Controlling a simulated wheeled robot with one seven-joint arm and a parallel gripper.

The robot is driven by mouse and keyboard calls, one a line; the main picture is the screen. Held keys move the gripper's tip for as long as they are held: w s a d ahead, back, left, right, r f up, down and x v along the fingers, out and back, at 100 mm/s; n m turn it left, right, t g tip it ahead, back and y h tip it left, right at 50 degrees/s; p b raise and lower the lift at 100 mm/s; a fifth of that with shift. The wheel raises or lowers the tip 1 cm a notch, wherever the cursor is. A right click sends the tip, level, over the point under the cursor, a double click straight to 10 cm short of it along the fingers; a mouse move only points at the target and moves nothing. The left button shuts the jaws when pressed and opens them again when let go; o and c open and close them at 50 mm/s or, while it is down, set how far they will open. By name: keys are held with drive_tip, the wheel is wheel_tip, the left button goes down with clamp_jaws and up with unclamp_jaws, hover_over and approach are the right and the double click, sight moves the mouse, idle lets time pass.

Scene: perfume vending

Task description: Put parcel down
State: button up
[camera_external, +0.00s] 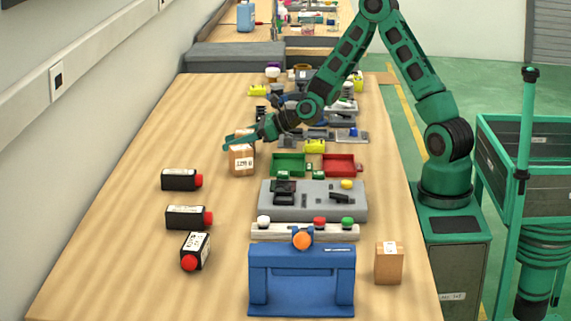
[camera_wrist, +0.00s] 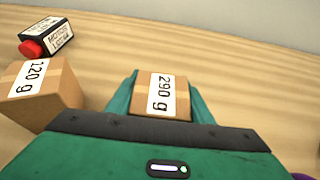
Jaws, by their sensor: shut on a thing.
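My gripper (camera_external: 240,138) reaches out over the left part of the wooden table. In the wrist view its two green fingers stand on either side of a small brown parcel (camera_wrist: 141,92) labelled "290 g", and are shut on it. In the external view this parcel is mostly hidden by the fingers. I cannot tell whether its underside touches the table. Another brown parcel (camera_external: 241,161), labelled "120 g" in the wrist view (camera_wrist: 62,92), stands just beside the gripper, on the side nearer the external camera.
Green (camera_external: 288,162) and red (camera_external: 338,164) trays and a grey panel (camera_external: 313,212) are to the right. Another parcel (camera_external: 388,265) stands front right. Bare wood lies left.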

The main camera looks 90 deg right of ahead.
drive_tip(key=o, duration=1.3)
drive_tip(key=shift+c, duration=0.2)
drive_tip(key=v, duration=1.2)
drive_tip(key=shift+r, duration=0.1)
